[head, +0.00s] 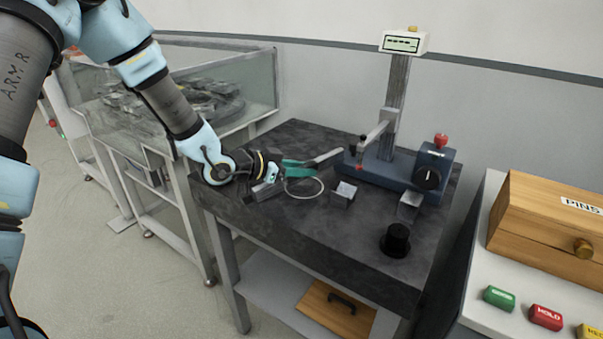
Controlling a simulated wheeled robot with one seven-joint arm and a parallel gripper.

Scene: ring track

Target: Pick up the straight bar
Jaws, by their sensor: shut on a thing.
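My gripper (275,174) is at the end of the arm that reaches in from the upper left, low over the left part of the dark stone-topped table (330,228). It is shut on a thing. A light grey straight bar (328,156) points to the right from a teal piece (300,168) at the gripper's front. The arm and gripper hide the bar's near end, and I cannot tell whether the bar touches the table. A thin pale loop (304,190) lies beside the gripper.
A blue measuring stand (385,168) with a column and display (402,43) stands behind and right. Small metal blocks (343,194) and a black round piece (396,240) lie on the table. A glass-walled machine (210,85) is left. A wooden PINS box (550,225) is right.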

